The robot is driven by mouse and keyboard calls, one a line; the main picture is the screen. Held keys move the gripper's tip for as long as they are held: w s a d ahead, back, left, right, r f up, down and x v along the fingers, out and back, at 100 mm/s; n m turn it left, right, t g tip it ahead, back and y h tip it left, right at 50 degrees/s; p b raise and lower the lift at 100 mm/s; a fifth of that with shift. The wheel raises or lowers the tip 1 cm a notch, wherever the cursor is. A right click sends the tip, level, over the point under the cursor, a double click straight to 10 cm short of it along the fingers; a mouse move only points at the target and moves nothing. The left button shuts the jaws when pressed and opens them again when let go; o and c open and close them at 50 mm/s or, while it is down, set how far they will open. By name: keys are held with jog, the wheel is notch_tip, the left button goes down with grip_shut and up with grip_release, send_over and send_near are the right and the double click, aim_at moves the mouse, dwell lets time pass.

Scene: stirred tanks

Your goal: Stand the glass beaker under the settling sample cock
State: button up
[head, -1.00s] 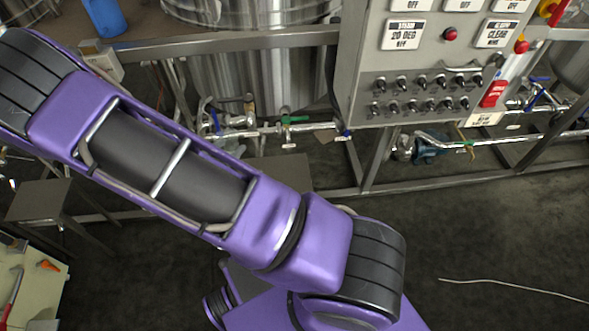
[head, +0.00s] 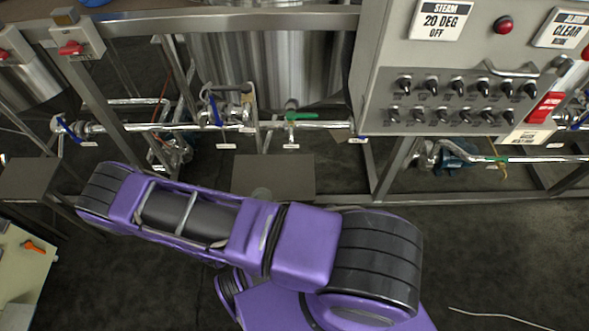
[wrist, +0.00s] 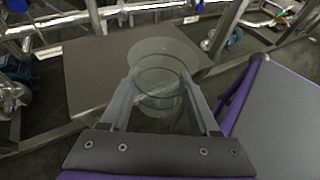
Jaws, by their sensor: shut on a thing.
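My gripper (wrist: 160,88) is shut on the clear glass beaker (wrist: 158,62), with a finger on each side of it. In the wrist view the beaker is in front of a flat grey stand top (wrist: 95,75); I cannot tell whether it touches it. In the head view the grey stand (head: 290,175) is low under the pipe, and a faint round glass shape (head: 262,193), likely the beaker, shows at its front. My arm hides the gripper there. A green-handled valve (head: 291,116) is on the pipe above the stand. The labels are too small to tell which cock is the settling one.
A control panel (head: 460,85) with switches overhangs at right. A blue-handled valve (head: 214,110) is left of the green one. Steel frame legs (head: 385,180) stand right of the grey stand. Another dark stand (head: 30,180) is at left. The floor at right is mostly clear.

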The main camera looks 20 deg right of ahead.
send_over(291, 173)
jog(key=shift+s+b, duration=0.15)
jog(key=shift+b, duration=0.25)
jog(key=shift+d+f+b, duration=0.1)
jog(key=shift+f+b, duration=0.45)
jog(key=shift+f, duration=1.2)
jog(key=shift+f, duration=0.1)
jog(key=o, duration=1.4)
jog(key=shift+o, duration=0.2)
jog(key=shift+r, duration=0.2)
jog(key=p+v, duration=0.1)
jog(key=v, duration=1.1)
jog(key=shift+p, duration=0.35)
jog(key=shift+f, duration=0.1)
